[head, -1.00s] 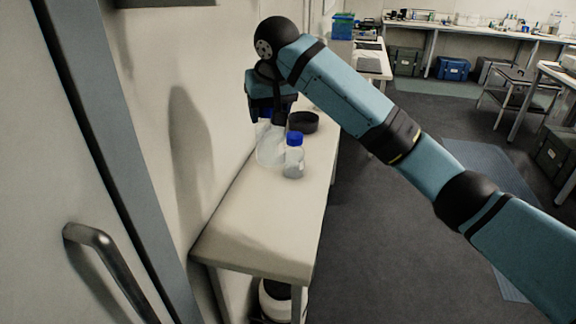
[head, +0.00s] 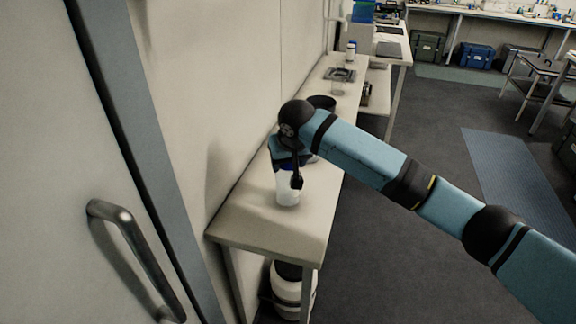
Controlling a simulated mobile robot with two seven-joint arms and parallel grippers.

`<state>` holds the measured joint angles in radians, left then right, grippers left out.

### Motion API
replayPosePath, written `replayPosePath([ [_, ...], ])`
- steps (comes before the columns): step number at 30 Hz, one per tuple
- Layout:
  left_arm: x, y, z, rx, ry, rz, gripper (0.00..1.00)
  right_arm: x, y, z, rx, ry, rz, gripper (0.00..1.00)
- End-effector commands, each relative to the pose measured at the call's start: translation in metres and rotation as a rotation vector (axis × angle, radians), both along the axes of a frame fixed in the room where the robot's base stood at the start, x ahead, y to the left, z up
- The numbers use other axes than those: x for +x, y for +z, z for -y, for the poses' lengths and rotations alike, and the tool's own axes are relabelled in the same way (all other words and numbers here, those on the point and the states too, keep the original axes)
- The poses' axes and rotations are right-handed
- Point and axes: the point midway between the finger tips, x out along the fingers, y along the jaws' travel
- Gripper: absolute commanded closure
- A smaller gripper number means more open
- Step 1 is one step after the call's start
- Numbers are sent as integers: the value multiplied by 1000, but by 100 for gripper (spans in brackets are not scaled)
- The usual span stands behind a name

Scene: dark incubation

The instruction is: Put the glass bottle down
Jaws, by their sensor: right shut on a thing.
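The glass bottle (head: 287,192) is pale and clear with a blue cap, over the near part of the narrow bench (head: 250,215). My right gripper (head: 291,177) is shut on it near the cap, from above, and hides much of its upper part. The bottle looks upright. Its base appears at or very close to the bench top; I cannot tell whether it touches. My left gripper is not in view.
A black round dish (head: 322,103) stands behind my right gripper, partly hidden. Farther along the bench are a dark flat device (head: 340,74) and a small white bottle (head: 351,50). A wall borders the bench on the left. The bench's near end is clear.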

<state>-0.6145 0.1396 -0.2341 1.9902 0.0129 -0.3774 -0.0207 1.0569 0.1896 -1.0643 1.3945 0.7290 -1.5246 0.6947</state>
Motion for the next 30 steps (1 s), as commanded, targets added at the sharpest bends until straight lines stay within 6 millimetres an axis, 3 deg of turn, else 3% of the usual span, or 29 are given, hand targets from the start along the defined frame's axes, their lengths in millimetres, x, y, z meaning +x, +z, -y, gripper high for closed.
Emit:
replayPosePath([
  [4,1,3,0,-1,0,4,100,0,-15,0,1,0,2,100],
  [13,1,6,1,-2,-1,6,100,0,-17,0,1,0,1,100],
  [14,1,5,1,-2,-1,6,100,0,-18,0,0,0,0,37],
  [16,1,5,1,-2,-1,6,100,0,-18,0,0,0,0,21],
  [26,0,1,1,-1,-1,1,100,0,-17,0,0,0,1,18],
  [30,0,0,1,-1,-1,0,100,-5,-2,1,2,2,2,18],
])
